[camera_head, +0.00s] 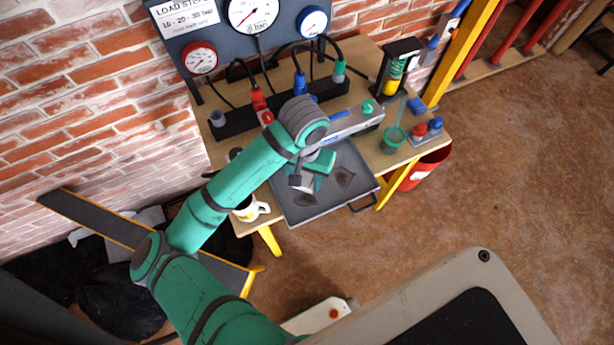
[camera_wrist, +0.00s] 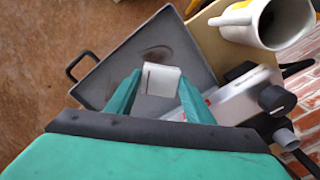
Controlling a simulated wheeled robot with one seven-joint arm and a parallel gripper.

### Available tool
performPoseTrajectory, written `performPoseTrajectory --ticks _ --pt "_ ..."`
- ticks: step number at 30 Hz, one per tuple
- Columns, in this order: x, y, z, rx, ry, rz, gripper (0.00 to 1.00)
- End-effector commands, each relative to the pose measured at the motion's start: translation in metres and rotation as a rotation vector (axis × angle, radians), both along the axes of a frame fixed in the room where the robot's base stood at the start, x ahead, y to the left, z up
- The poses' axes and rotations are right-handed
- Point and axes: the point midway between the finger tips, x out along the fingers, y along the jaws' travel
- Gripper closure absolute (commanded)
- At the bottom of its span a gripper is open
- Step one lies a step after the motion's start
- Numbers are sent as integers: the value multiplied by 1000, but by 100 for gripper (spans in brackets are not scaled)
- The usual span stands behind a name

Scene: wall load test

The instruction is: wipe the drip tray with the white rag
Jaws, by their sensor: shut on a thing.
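The drip tray (camera_head: 338,201) is a shallow dark grey tray with a handle, at the front of the wooden bench. Dark stains (camera_head: 345,177) show on its floor, and one stain (camera_wrist: 154,55) shows beyond my fingers in the wrist view. My gripper (camera_head: 308,182) is over the tray. In the wrist view my gripper (camera_wrist: 158,84) is shut on the white rag (camera_wrist: 161,79), a small pale block between the green fingertips. I cannot tell whether the rag touches the tray floor. My arm and gripper hide part of the tray in the head view.
A white and yellow mug (camera_head: 250,209) stands left of the tray, close to my arm. A green cup (camera_head: 393,139) and red and blue pieces (camera_head: 427,130) are at the right. Gauges, hoses and a black manifold line the back. A red bucket (camera_head: 427,168) stands below.

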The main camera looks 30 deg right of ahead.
Motion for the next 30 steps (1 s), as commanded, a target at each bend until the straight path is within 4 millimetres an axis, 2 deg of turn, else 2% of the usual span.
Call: performPoseTrajectory --ticks 9,30 --pt "0 0 23 0 0 0 73" --pt "0 0 24 -1 1 0 73"
